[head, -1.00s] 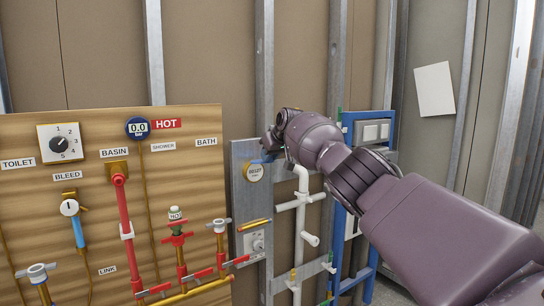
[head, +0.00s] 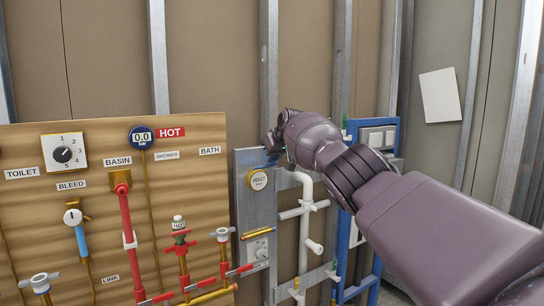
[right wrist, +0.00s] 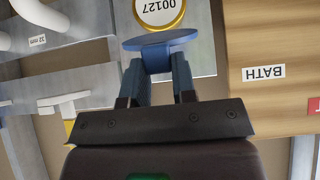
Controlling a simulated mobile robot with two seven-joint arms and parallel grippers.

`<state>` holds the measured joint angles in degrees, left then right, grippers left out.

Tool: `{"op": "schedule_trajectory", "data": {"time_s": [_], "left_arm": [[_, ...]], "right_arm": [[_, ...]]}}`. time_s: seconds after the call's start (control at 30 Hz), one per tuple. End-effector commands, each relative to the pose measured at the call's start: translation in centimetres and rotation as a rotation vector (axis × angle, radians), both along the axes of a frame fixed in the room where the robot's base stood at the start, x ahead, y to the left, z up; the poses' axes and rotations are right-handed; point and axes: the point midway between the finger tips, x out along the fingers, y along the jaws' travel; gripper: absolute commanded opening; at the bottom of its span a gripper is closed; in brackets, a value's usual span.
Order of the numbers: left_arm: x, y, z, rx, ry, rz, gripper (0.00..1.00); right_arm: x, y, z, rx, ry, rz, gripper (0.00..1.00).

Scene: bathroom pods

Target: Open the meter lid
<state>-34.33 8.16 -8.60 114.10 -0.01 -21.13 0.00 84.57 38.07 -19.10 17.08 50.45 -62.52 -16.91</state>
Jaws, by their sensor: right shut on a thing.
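The meter (head: 257,180) is a round dial with a brass ring on a grey metal plate, left of my right gripper (head: 272,145). The right wrist view shows the meter (right wrist: 158,12) upside down with the digits 00127 uncovered. The blue meter lid (right wrist: 160,39) stands out from the plate beside the dial, seen nearly edge-on. My right gripper (right wrist: 158,82) is shut on the lid's narrow part, one finger on each side. My left gripper is not in view.
A wooden board (head: 60,195) with red and blue pipes, valves and labels fills the left. White pipes (head: 304,225) stand just below my right gripper.

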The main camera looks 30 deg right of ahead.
Motion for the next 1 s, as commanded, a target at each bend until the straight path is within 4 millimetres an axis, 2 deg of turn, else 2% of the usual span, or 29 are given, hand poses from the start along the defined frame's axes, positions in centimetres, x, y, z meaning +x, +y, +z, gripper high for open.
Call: {"op": "schedule_trajectory", "data": {"time_s": [0.07,0.1,0.27,0.67,1.0], "left_arm": [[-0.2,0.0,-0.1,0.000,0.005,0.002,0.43],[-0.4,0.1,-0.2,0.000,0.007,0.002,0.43],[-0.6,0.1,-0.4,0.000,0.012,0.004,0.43],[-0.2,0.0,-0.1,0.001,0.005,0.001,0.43],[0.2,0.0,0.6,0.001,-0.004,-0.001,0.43]], "right_arm": [[0.1,0.1,0.2,0.001,-0.007,0.001,0.00],[0.1,0.1,0.2,0.001,-0.007,0.001,0.27],[0.1,0.1,0.1,0.001,-0.004,0.001,0.51],[-0.1,0.0,0.1,0.002,0.001,0.001,0.51],[-1.2,-0.1,1.4,0.003,-0.001,0.003,0.51]]}}
